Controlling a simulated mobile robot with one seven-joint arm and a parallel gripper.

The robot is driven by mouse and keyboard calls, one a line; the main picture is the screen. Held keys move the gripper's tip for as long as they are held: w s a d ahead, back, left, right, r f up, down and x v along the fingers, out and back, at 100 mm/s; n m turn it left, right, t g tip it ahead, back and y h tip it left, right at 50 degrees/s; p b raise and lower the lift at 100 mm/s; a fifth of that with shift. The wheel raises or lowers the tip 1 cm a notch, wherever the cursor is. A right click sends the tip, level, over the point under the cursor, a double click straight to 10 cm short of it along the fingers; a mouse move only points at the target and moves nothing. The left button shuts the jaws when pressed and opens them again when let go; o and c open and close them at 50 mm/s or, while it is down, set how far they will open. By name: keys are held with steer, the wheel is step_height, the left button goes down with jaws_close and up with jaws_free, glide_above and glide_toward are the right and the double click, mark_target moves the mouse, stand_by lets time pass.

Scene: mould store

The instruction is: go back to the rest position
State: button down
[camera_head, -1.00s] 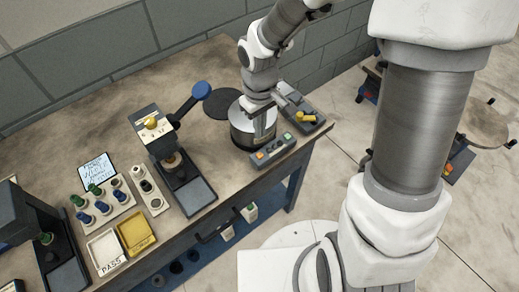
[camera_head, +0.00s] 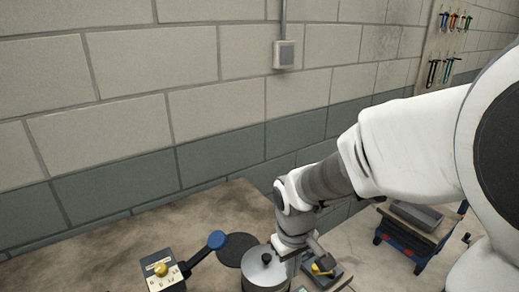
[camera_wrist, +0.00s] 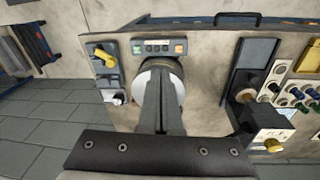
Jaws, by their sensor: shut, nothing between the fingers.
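My gripper (camera_wrist: 163,105) is shut and empty in the wrist view, its fingers pointing down toward the bench. In the wrist view the fingers hide part of a round, pale metal vessel (camera_wrist: 175,68) behind them. In the head view the vessel (camera_head: 262,274) is a silver cylinder with a dark knob on top. My arm comes in from the right there, and its end is just right of the vessel. I cannot tell whether the fingers touch it.
A button box (camera_wrist: 160,47) and a yellow-handled device (camera_wrist: 105,56) stand close to the vessel. A blue-ended lever (camera_head: 216,240) reaches over the bench (camera_head: 120,248) near a dark disc (camera_head: 238,250). The wall stands behind. A blue-framed cart (camera_head: 412,238) is right.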

steer(key=s+d+r+m+t, duration=0.2)
steer(key=s+d+r, duration=0.1)
steer(key=s+r, duration=0.2)
steer(key=s+d+r+m+t, duration=0.2)
steer(key=s+r, duration=0.4)
steer(key=r, duration=0.3)
steer(key=shift+s+d+m+y, duration=0.3)
steer(key=shift+d+m, duration=0.3)
steer(key=shift+d, duration=0.35)
